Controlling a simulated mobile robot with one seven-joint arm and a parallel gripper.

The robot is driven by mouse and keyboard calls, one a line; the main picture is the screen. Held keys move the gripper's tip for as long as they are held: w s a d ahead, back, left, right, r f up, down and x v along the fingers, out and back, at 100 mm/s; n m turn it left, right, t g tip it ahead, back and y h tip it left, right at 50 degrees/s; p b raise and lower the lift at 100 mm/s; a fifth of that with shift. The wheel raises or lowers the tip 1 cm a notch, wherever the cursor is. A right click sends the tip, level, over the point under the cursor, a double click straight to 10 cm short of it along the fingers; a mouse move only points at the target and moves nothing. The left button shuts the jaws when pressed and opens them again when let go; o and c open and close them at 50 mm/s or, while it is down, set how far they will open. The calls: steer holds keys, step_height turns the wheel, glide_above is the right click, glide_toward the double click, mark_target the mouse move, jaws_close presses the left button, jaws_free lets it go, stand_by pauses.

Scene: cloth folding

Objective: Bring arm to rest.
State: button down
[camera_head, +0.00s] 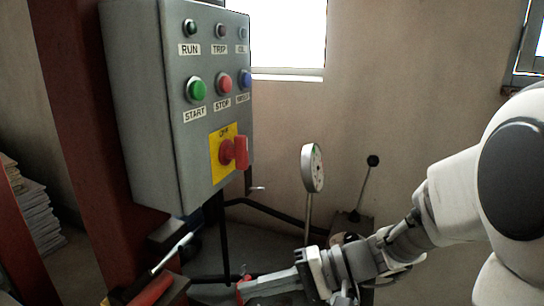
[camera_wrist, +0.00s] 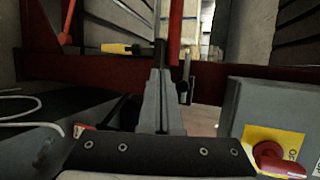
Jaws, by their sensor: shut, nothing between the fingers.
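My arm (camera_head: 445,195) reaches in from the right edge in the head view and slopes down to the lower middle. My gripper (camera_head: 243,286) is at the bottom of that view, below the grey control box, pointing left. In the wrist view my gripper (camera_wrist: 159,75) shows its two fingers together in the middle, shut with nothing between them. Its tips point towards a red beam (camera_wrist: 100,70); I cannot tell whether they touch it.
The grey control box (camera_head: 150,110) has buttons and a red rotary switch (camera_head: 233,153); the switch also shows at the wrist view's lower right (camera_wrist: 278,160). A round dial gauge (camera_head: 312,168) and black-knobbed lever (camera_head: 368,178) stand behind my gripper. Stacked sheets (camera_head: 32,210) lie left.

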steer(key=s+d+f+n+h, duration=0.1)
steer(key=s+d+n+h, duration=0.1)
steer(key=s+d+h, duration=0.45)
steer(key=s+d+r+t+h, duration=0.3)
steer(key=d+t+h, duration=0.3)
steer(key=d, duration=0.4)
step_height(320, 180, up, 22)
steer(key=h+p, duration=0.1)
steer(key=p, duration=1.9)
steer(key=shift+d+f+h, duration=0.15)
steer(key=shift+f+h, duration=0.1)
steer(key=shift+h, duration=0.1)
steer(key=c, duration=1.5)
jaws_free()
steer(key=shift+w, duration=0.15)
steer(key=shift+c, duration=0.2)
